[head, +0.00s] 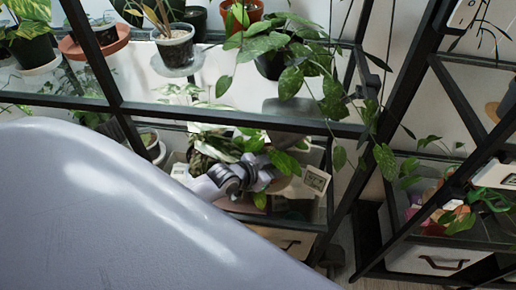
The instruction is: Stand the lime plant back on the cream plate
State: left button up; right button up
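My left gripper (262,180) reaches into the lower shelf of the plant rack, among leaves. Its fingers are small and partly covered by foliage, so I cannot tell whether they are open or shut. Bright green leaves (284,162) hang right at the gripper; they may belong to the lime plant, whose pot I cannot make out. A tan round surface (287,188) shows just right of the gripper, partly covered. I cannot tell which is the cream plate. My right gripper is not in view.
My own pale arm link fills the lower left. Black rack posts and a shelf edge (240,120) surround the gripper. A trailing plant (290,62) hangs from above. A small white display (317,180) stands right of the gripper. A drawer (435,260) is at lower right.

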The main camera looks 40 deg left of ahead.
pick_arm(q)
jog(key=p+v, duration=0.2)
jog(key=v, duration=0.8)
jog(key=s+d+f+n+g, duration=0.1)
jog(key=s+d+f+n, duration=0.2)
jog(key=s+d, duration=0.5)
jog(key=s+f, duration=0.1)
jog(key=s, duration=0.2)
jog(key=shift+s+g+y, duration=0.3)
jog(key=shift+s+y, duration=0.05)
jog(key=shift+y, duration=0.05)
jog(key=shift+d, duration=0.1)
notch_tip(320, 180, up, 8)
jog(key=p, duration=0.9)
jog(key=shift+a, duration=0.45)
jog(key=shift+s, duration=0.1)
